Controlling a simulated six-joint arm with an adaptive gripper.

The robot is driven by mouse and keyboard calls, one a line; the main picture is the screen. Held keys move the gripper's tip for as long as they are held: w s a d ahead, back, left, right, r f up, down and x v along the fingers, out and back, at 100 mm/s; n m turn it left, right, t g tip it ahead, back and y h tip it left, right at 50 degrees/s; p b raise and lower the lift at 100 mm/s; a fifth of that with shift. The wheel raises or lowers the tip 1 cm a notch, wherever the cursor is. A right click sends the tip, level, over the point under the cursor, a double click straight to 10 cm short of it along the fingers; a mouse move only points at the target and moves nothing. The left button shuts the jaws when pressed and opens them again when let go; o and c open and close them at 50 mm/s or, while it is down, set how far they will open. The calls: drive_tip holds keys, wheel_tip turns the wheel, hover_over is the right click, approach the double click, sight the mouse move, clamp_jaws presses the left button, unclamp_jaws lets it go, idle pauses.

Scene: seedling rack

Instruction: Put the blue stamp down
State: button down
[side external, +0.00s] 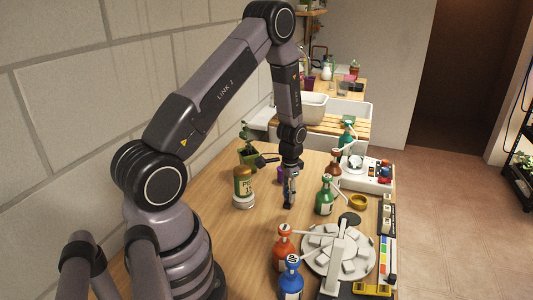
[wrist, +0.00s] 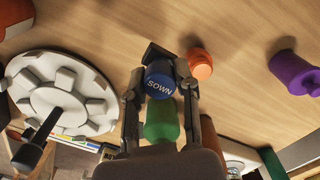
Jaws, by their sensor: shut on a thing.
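The blue stamp (wrist: 160,82), marked SOWN on its end, is between the fingertips of my gripper (wrist: 160,75) in the wrist view. My gripper (side external: 289,198) is shut on it and points down over the wooden table (side external: 225,235) in the side external view. The stamp is hard to make out there, and I cannot tell whether it touches the table. A green shape (wrist: 162,122) shows between the fingers below the stamp in the wrist view; I cannot tell what it belongs to.
An orange stamp (wrist: 200,64) and a purple stamp (wrist: 294,73) stand to the right in the wrist view. A grey round carousel (side external: 325,262), a green bottle (side external: 325,197), an orange bottle (side external: 284,247), a blue bottle (side external: 291,278) and a tin (side external: 243,183) stand around.

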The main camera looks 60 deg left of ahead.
wheel_tip(320, 180, up, 5)
drive_tip(key=s+d, duration=0.4)
drive_tip(key=s, duration=0.1)
drive_tip(key=f, duration=0.8)
drive_tip(key=shift+s+d, duration=0.15)
drive_tip(key=shift+s, duration=0.25)
drive_tip(key=shift+f, duration=0.3)
drive_tip(key=shift+f, duration=0.1)
drive_tip(key=c, duration=0.8)
unclamp_jaws()
drive_tip(key=shift+c, duration=0.2)
